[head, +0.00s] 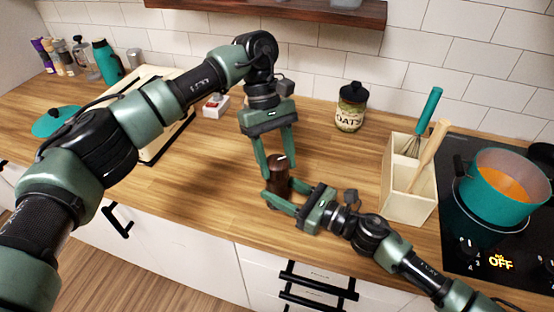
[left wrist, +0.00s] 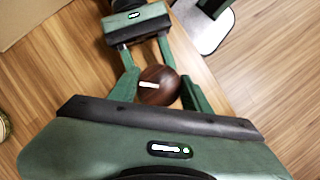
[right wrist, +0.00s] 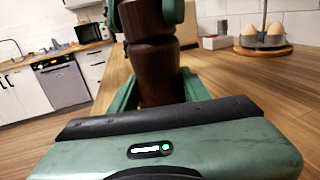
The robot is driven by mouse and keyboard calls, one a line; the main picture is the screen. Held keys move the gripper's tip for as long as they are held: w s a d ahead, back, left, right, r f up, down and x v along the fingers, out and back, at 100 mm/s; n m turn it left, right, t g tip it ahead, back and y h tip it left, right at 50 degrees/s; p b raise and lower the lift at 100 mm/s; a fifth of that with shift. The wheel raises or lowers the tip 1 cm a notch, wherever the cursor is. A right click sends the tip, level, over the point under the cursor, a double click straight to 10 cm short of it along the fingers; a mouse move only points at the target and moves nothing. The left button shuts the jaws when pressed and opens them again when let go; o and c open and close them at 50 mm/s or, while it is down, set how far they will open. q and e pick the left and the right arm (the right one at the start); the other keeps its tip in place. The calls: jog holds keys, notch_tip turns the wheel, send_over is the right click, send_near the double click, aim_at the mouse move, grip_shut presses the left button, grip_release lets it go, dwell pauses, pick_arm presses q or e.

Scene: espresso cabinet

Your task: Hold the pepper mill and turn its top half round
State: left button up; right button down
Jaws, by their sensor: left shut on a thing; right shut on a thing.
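The pepper mill (head: 279,184) is dark brown wood and stands upright near the counter's front edge. My left gripper (head: 279,168) reaches down from above and is shut on its top half. My right gripper (head: 276,192) comes in low from the right and is shut on its lower body. In the left wrist view the round top (left wrist: 160,92) sits between the left fingers, with a pale mark on it. In the right wrist view the mill's body (right wrist: 154,70) stands between the right fingers, with left fingers at its top. Its base is hidden there.
A utensil holder (head: 408,185) stands right of the grippers, beside the stove with a teal pot (head: 500,195). An oats jar (head: 351,108) stands behind. A cream espresso cabinet (head: 150,80) is at left behind my left arm. The counter between is clear.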

pick_arm(q)
jog(key=m+y, duration=0.1)
jog(key=m, duration=0.2)
jog(key=shift+w+m, duration=0.1)
jog(key=shift+m, duration=0.2)
jog(key=shift+a+m+y, duration=0.1)
jog(key=shift+m+y, duration=0.8)
jog(key=shift+m, duration=0.8)
jog(key=o, duration=1.4)
jog(key=shift+v, duration=3.8)
jog(key=shift+w, duration=0.1)
jog(key=shift+f, duration=0.1)
pick_arm(e)
jog(key=c, duration=0.6)
grip_release()
